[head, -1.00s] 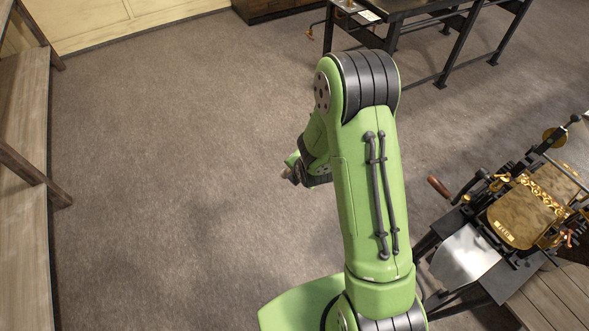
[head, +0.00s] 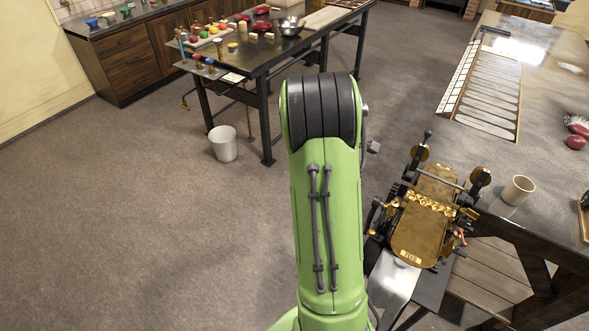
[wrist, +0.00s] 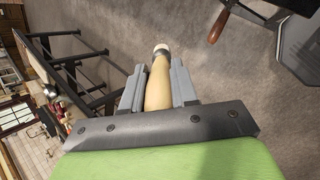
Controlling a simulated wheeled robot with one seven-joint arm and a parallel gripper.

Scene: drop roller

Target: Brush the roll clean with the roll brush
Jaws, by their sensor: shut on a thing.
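The drop roller (head: 412,238) is a brass and black machine to the right of my arm in the head view. Its patterned brass roll (head: 430,204) lies across the middle of the brass plates. In the wrist view my gripper (wrist: 158,88) is shut on a pale wooden handle (wrist: 158,86) with a light end, apparently the roll brush. No bristles are clearly visible. My arm hides the gripper in the head view. A wooden crank grip (wrist: 218,25) shows ahead and to the right in the wrist view, apart from the held handle.
The floor at left is clear.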

